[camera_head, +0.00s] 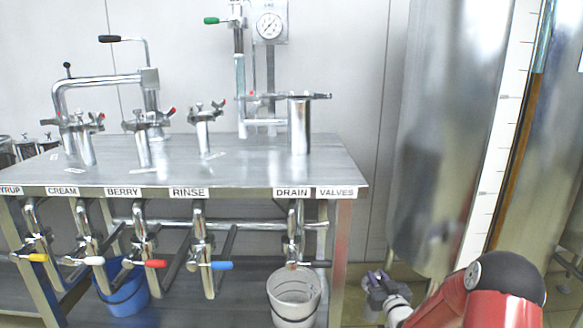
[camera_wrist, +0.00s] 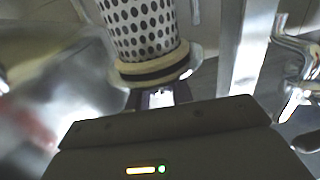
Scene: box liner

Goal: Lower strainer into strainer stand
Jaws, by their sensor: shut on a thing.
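The strainer (camera_wrist: 142,27) is a pale perforated cylinder with a dark band and a cream rim at its near end. It shows at the top of the wrist view, its far end cut off by the frame. My gripper (camera_wrist: 160,97) is shut on it at the rim end. In the head view my gripper (camera_head: 378,284) is low, right of the table, and the strainer is not clear there. I cannot make out a strainer stand for certain. An upright metal cylinder (camera_head: 300,128) with a flat flanged top stands on the table, well apart from my gripper.
The steel table (camera_head: 240,172) carries pipes and clamp fittings, with labelled valves below its front edge. A white bucket (camera_head: 294,300) stands left of my gripper and a blue bucket (camera_head: 124,288) farther left. A large metal tank (camera_head: 430,130) rises close on the right.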

